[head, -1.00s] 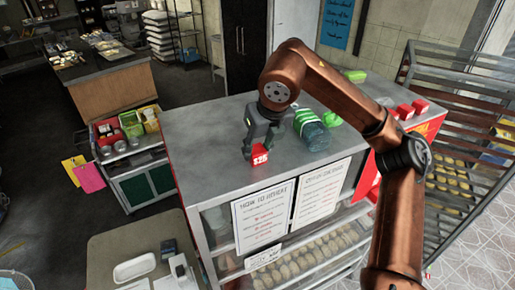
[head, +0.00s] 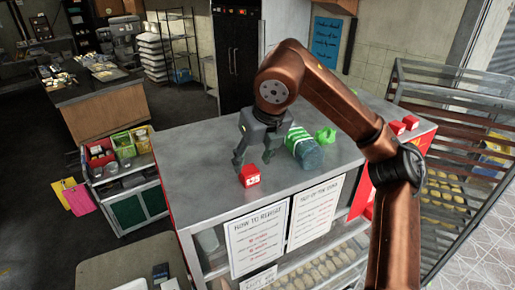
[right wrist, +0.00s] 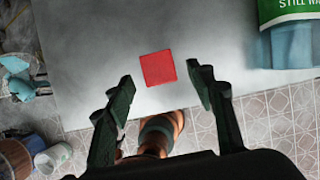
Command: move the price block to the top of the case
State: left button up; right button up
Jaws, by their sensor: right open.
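The red price block (head: 250,175) with white marks on its front sits upright on the grey top of the case (head: 195,160), near its front edge. It also shows as a red square in the right wrist view (right wrist: 158,68). My right gripper (head: 254,163) is open just behind and above the block. In the right wrist view its two fingers (right wrist: 160,92) are spread apart, with the block lying beyond their tips and nothing between them. My left gripper is not in view.
More red blocks (head: 404,125) sit at the case's right end. Paper signs (head: 258,238) hang on the front. The top's left part is clear.

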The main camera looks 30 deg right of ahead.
jog(key=v, duration=0.7)
jog(key=shift+s+r+p, duration=0.2)
jog(key=shift+r+p, duration=0.05)
jog(key=shift+p, duration=0.05)
jog(key=shift+a, duration=0.1)
